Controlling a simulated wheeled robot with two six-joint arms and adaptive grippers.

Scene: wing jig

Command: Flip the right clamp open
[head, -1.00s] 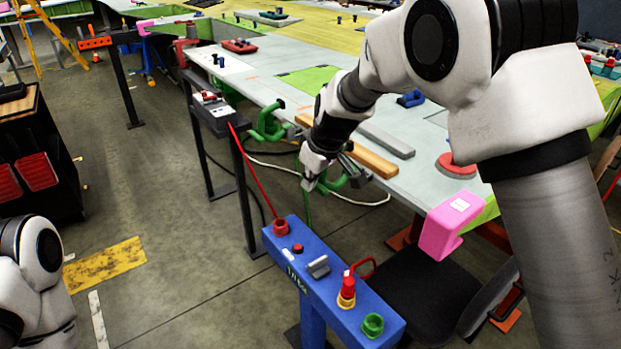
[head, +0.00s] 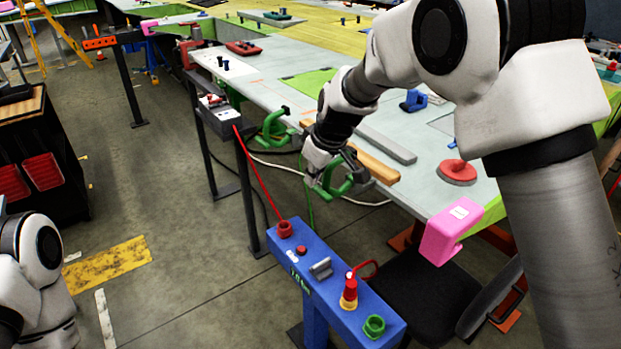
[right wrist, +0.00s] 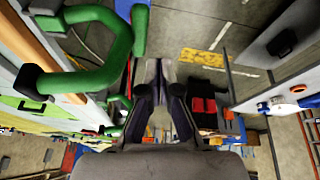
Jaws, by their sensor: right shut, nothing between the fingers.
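Two green clamps sit along the near edge of the long table. The left one (head: 270,130) is in plain view. The right clamp (head: 342,189) is partly hidden behind my right gripper (head: 313,181). My right gripper is shut and empty, with its fingertips close beside the right clamp in the head view; I cannot tell if they touch. In the right wrist view the shut fingers (right wrist: 160,68) point away from the camera, and a large green clamp loop (right wrist: 120,45) stands just left of them, apart from the tips. My left gripper is out of frame.
A blue stand (head: 335,290) with red, yellow and green fittings stands in front of the table. A pink bracket (head: 450,229) is at the table's right corner, with a black chair (head: 425,290) below it. A grey post-mounted box (head: 222,120) stands left. Floor between is open.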

